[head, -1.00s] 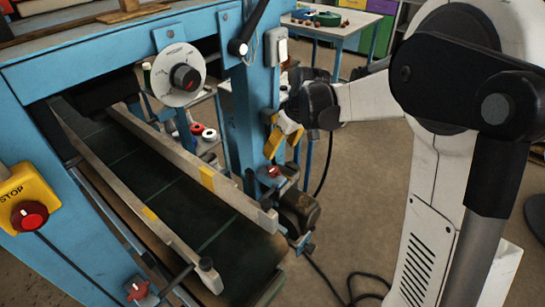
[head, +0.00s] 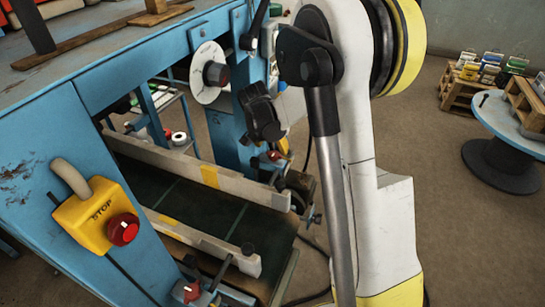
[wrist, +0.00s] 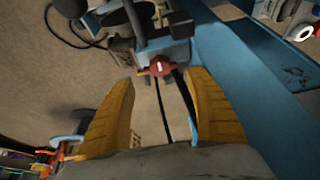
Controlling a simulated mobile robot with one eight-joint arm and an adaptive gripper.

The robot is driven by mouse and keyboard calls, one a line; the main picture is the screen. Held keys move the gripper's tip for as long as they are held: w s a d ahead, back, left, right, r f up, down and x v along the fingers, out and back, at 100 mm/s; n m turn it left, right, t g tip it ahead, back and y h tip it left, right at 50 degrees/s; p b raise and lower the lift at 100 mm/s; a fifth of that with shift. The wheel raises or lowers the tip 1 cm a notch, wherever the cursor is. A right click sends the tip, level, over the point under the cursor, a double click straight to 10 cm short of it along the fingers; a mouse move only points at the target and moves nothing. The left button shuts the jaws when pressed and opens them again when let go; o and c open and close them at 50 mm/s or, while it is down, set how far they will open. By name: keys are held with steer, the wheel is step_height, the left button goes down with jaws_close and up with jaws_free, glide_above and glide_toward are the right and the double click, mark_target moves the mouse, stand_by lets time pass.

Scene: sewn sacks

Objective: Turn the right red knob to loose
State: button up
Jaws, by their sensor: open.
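The right red knob (head: 273,155) sits on a blue bracket at the far side of the conveyor, partly behind my arm. In the wrist view the red knob (wrist: 160,68), with a white mark, shows just ahead, between the lines of my fingers. My gripper (wrist: 158,80) is open and empty, its two yellow fingers apart on either side of the knob's line. I cannot tell whether they reach around it. In the head view my wrist hides most of the fingers. Another red knob (head: 192,290) sits at the near side of the conveyor.
The conveyor belt (head: 200,205) runs between two pale rails. A blue post (head: 232,130) stands close to the right knob. A yellow stop box (head: 90,215) is on the near left frame. A round table (head: 510,125) stands at the right, with bare floor before it.

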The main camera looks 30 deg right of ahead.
mark_target(274, 154)
steer(key=b+x, duration=0.1)
steer(key=x, duration=0.5)
steer(key=shift+f+b, duration=0.1)
steer(key=shift+b, duration=0.2)
steer(key=shift+a, duration=0.1)
steer(key=c, duration=0.9)
steer(key=shift+n, duration=0.3)
steer(key=o, duration=0.9)
